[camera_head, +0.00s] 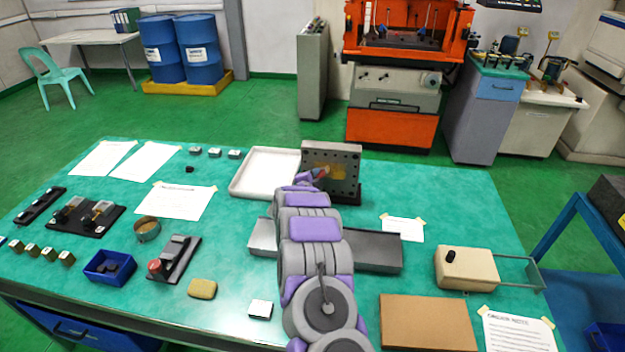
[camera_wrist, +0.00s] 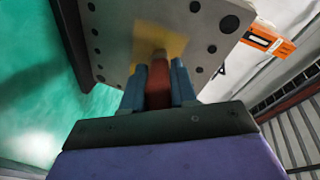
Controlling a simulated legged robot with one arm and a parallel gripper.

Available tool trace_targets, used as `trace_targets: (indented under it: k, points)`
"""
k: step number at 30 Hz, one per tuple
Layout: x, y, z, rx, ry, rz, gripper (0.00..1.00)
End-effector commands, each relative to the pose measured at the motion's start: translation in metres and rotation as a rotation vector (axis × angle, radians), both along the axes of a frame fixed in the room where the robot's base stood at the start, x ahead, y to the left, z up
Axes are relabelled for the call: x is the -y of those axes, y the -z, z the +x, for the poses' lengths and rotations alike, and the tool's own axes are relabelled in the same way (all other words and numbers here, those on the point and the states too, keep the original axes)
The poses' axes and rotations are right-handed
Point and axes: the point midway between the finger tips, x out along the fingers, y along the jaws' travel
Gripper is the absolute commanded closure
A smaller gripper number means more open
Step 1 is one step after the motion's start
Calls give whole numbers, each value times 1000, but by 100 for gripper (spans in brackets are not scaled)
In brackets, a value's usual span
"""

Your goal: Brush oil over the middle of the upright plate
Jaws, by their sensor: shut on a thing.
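The upright plate (camera_head: 345,153) is grey with dark holes along its edges and stands near the back of the green table. It fills the top of the wrist view (camera_wrist: 112,25). A yellowish oily patch (camera_wrist: 171,43) covers its middle and also shows in the head view (camera_head: 340,172). My gripper (camera_head: 314,178) is in front of the plate, shut on a brush with a red-brown handle (camera_wrist: 158,86). The brush tip points at the patch and appears at or very near the plate; exact contact is unclear. My arm hides the plate's lower left part in the head view.
A white tray (camera_head: 240,181) lies left of the plate. A cream box (camera_head: 466,267) and brown board (camera_head: 427,322) sit at right. Blue bin (camera_head: 97,273) and sponge (camera_head: 202,289) sit at left.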

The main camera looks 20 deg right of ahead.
Motion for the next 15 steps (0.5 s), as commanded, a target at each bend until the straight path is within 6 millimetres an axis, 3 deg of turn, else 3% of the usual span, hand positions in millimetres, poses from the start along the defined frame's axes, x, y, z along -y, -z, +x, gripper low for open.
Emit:
trace_targets:
  k: [15]
  points:
    - [28, 1, -19, 0, 1, 1, 100]
